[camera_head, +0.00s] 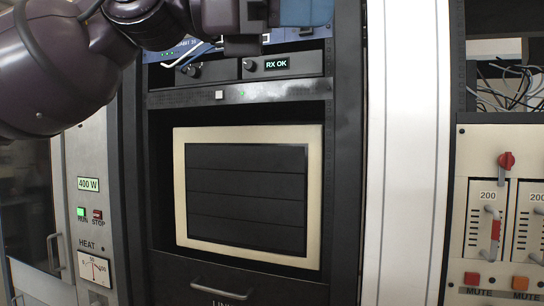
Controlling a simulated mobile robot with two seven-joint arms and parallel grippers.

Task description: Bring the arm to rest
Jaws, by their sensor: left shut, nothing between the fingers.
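My left arm comes in from the upper left as dark purple links and crosses in front of the top of the middle rack. My left gripper (243,44) is at the top edge of the view, dark and partly cut off. It is shut, with nothing seen in it. It hangs in front of the blue rack unit (190,50), just above the unit with the green "RX OK" display (278,64). I cannot tell whether it touches the rack. My right gripper is not in view.
A cream-framed dark slatted panel (179,190) fills the middle rack, above a drawer handle (222,288). At left is a grey "400 W" panel (88,184) with a HEAT meter (94,268). At right are a red knob (506,160), sliders, mute buttons and loose cables (510,90).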

